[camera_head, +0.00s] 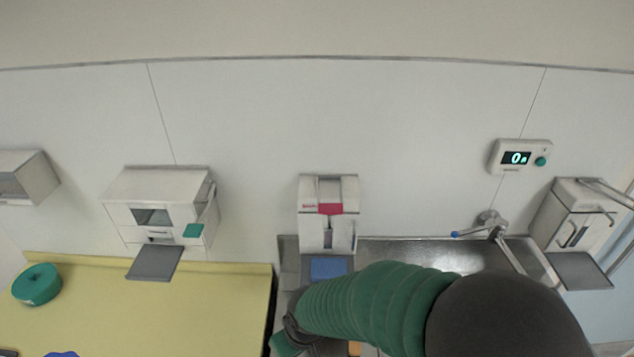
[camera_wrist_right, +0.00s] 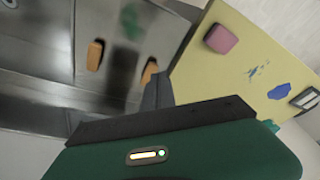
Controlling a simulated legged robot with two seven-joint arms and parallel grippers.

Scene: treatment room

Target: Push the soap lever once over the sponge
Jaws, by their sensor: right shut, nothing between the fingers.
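A white wall dispenser (camera_head: 312,232) with a red part (camera_head: 330,209) on its front hangs in the middle of the head view. A flat blue block (camera_head: 328,267), perhaps the sponge, lies directly below it. Another dispenser (camera_head: 568,222) at the right has long metal lever arms (camera_head: 603,192). No label tells which one holds soap. My right arm reaches in from the right, below the middle dispenser. My right gripper (camera_wrist_right: 160,92) is shut and empty; its tip is mostly hidden in the head view. It is apart from both dispensers. My left gripper is not in view.
A steel sink (camera_head: 420,252) with a tap (camera_head: 490,226) is behind my arm. A yellow counter (camera_head: 150,310) at left holds a green round container (camera_head: 37,284). Orange blocks (camera_wrist_right: 94,55) and a pink block (camera_wrist_right: 221,39) show in the wrist view. A green-tabbed dispenser (camera_head: 155,190) hangs left.

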